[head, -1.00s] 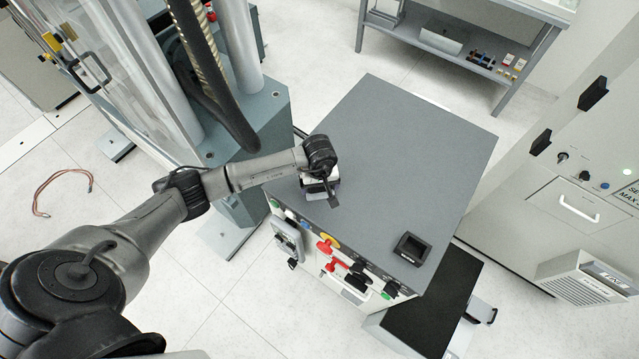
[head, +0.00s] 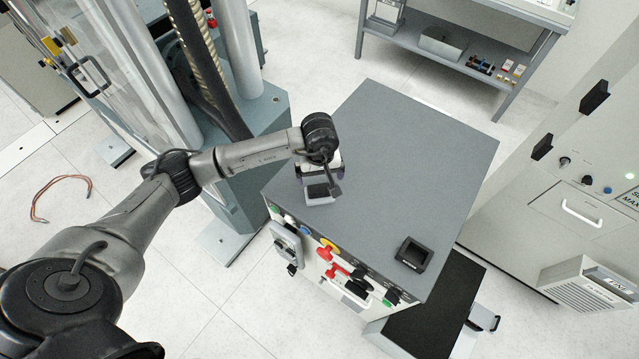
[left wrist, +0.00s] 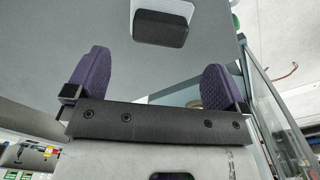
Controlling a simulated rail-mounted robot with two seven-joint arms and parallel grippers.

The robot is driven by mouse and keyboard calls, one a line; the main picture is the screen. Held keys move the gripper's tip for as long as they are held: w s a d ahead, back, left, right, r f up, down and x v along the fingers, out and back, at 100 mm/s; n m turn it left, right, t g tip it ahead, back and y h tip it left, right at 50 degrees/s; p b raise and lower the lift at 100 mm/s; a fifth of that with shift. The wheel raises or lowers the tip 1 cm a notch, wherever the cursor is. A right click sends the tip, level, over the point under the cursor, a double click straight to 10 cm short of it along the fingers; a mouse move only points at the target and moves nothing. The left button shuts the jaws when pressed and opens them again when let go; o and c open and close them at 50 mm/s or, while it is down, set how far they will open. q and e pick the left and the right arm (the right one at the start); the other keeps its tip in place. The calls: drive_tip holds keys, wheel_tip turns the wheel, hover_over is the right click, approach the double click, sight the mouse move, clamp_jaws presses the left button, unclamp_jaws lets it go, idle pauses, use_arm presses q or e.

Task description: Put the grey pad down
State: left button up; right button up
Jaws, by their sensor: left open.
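The grey pad (head: 320,193), a small block with a dark grey face and a pale edge, lies on the grey top of the cabinet (head: 400,160), near its left front edge. My left gripper (head: 320,174) is right beside the pad, on its far side in the head view, and partly under my wrist. In the left wrist view its two purple-padded fingers (left wrist: 155,85) stand wide apart with nothing between them. The pad (left wrist: 160,24) shows there beyond the fingertips, clear of both. My right gripper is in neither view.
A small black display box (head: 413,254) sits at the cabinet top's front right. Red and yellow knobs (head: 328,250) line the front panel. A grey machine column (head: 255,140) stands close on the left. The middle of the cabinet top is clear.

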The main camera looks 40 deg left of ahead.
sight(319, 188)
use_arm(q)
drive_tip(key=s+d+r+n+t+h, duration=0.1)
drive_tip(key=s+d+r+n+h, duration=0.15)
drive_tip(key=d+h, duration=0.5)
drive_tip(key=s+d+r+n+t+h, duration=0.1)
drive_tip(key=s+d+r+n+h, duration=0.2)
drive_tip(key=d, duration=0.8)
wheel_tip(319, 188, up, 10)
drive_tip(key=d+n+t+h, duration=0.2)
drive_tip(key=n+t+h, duration=0.5)
drive_tip(key=n+t, duration=0.75)
drive_tip(key=s+a+f+n+y, duration=0.1)
drive_tip(key=a+f+n+y, duration=0.4)
drive_tip(key=n, duration=0.5)
drive_tip(key=s+a+f+n+g+y, duration=0.1)
drive_tip(key=a+f+n+y, duration=0.15)
drive_tip(key=n+y, duration=0.7)
drive_tip(key=s+a+f+n+y, duration=0.25)
drive_tip(key=a+n+y, duration=0.2)
drive_tip(key=n, duration=0.75)
drive_tip(key=s+f+n+g+h, duration=0.1)
drive_tip(key=s+f+n+g, duration=0.3)
drive_tip(key=s, duration=0.4)
drive_tip(key=s+f+n+g, duration=0.4)
drive_tip(key=s+f+g, duration=0.3)
drive_tip(key=s+g, duration=0.1)
drive_tip(key=shift+s+d+f+h, duration=0.2)
drive_tip(key=shift+s+h, duration=0.15)
drive_tip(key=shift+s, duration=0.35)
